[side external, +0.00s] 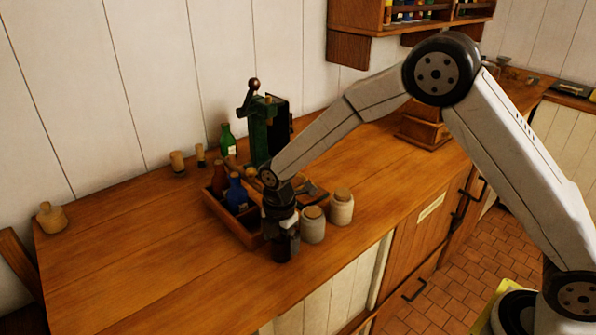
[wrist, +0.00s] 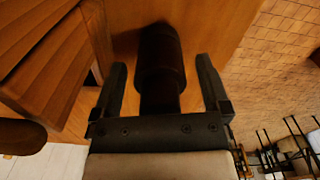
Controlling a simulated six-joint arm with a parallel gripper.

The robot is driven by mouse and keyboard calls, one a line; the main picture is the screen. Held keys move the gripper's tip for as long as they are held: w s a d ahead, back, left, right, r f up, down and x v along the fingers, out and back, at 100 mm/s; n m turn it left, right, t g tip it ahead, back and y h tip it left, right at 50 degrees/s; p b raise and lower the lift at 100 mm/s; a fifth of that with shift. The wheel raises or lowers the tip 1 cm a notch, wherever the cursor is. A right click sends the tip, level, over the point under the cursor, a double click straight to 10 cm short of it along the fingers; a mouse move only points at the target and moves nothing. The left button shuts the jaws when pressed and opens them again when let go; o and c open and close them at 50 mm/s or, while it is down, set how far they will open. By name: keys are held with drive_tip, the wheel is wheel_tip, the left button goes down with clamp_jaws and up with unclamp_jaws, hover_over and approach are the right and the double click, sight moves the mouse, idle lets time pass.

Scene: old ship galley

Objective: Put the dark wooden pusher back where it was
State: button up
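The dark wooden pusher (wrist: 160,65) shows in the wrist view as a nearly black, round piece, broad at one end and narrower toward my gripper. My gripper (wrist: 162,65) is open, with one finger on each side of the pusher and a visible gap at both sides. In the side external view my gripper (side external: 284,238) points down near the counter's front edge, beside the wooden crate's near corner. There the pusher is hard to tell apart from the dark fingers.
The wooden crate (side external: 222,213) holds bottles, including a blue one (side external: 237,194). Two corked pale jars (side external: 313,226) (side external: 341,208) stand close to the right of my gripper. A green device (side external: 260,130) and green bottle (side external: 228,140) stand behind.

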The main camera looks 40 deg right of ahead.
drive_tip(key=shift+r, duration=0.15)
wheel_tip(320, 180, up, 12)
idle(0.9)
idle(0.5)
drive_tip(key=shift+s+d+m, duration=0.3)
drive_tip(key=shift+d+m, duration=0.1)
drive_tip(key=shift+m, duration=0.1)
drive_tip(key=s+d+f+m+t, duration=0.1)
drive_tip(key=s+d+f+m, duration=0.1)
drive_tip(key=s+d+m, duration=0.3)
drive_tip(key=s+d+f+m+t, duration=0.1)
drive_tip(key=s+d+f+m, duration=0.2)
drive_tip(key=s+m, duration=1)
drive_tip(key=d+m, duration=0.1)
drive_tip(key=d, duration=0.2)
drive_tip(key=shift+d+m+t, duration=0.25)
drive_tip(key=shift+m+t, duration=0.05)
drive_tip(key=shift+m, duration=0.1)
